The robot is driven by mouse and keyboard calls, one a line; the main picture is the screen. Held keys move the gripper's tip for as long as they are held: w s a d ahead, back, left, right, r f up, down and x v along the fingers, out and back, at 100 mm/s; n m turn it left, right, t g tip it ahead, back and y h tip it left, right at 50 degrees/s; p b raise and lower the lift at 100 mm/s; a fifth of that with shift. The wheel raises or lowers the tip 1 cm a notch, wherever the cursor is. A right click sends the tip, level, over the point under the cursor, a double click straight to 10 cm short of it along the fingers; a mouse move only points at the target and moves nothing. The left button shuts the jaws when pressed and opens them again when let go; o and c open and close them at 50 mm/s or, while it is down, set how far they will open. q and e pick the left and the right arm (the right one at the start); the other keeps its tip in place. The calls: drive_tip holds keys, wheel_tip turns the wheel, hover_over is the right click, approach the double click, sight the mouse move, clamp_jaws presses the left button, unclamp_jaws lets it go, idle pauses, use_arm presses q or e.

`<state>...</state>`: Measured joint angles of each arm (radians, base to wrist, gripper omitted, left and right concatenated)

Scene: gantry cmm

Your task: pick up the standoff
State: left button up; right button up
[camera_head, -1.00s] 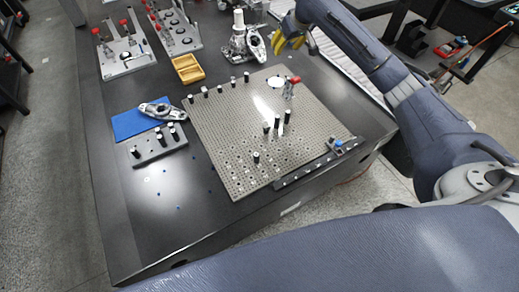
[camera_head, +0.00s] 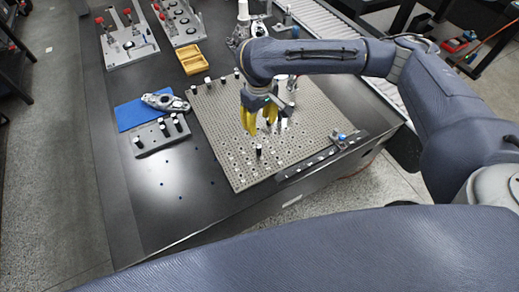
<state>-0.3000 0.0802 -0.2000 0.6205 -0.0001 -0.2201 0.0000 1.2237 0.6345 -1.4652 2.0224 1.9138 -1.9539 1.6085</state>
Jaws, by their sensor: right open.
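Several black standoffs with pale tops stand upright on the perforated grey plate (camera_head: 225,130). One standoff (camera_head: 259,151) stands alone toward the plate's front. Others near the plate's middle are partly hidden behind my right gripper. More standoffs stand along the plate's back left edge, such as this one (camera_head: 208,82). My right gripper (camera_head: 257,122) has yellow fingers, points down over the middle of the plate, and is open. It appears just behind and above the lone front standoff; nothing shows held in it. My left gripper is out of view.
A grey block (camera_head: 152,141) with several black pegs lies left of the plate, beside a blue mat (camera_head: 132,113) with a metal part (camera_head: 165,102). A yellow tray (camera_head: 191,59) and clamp fixtures (camera_head: 127,45) stand behind. The dark table's front left is mostly clear.

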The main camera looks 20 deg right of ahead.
sight(259, 146)
wheel_tip(259, 146, down, 12)
drive_tip(key=shift+r, duration=0.25)
drive_tip(key=shift+w+f, duration=0.15)
drive_tip(key=shift+f, duration=1)
drive_tip(key=shift+w+f, duration=0.1)
drive_tip(key=shift+f, duration=1.05)
drive_tip(key=shift+c, duration=0.4)
clamp_jaws()
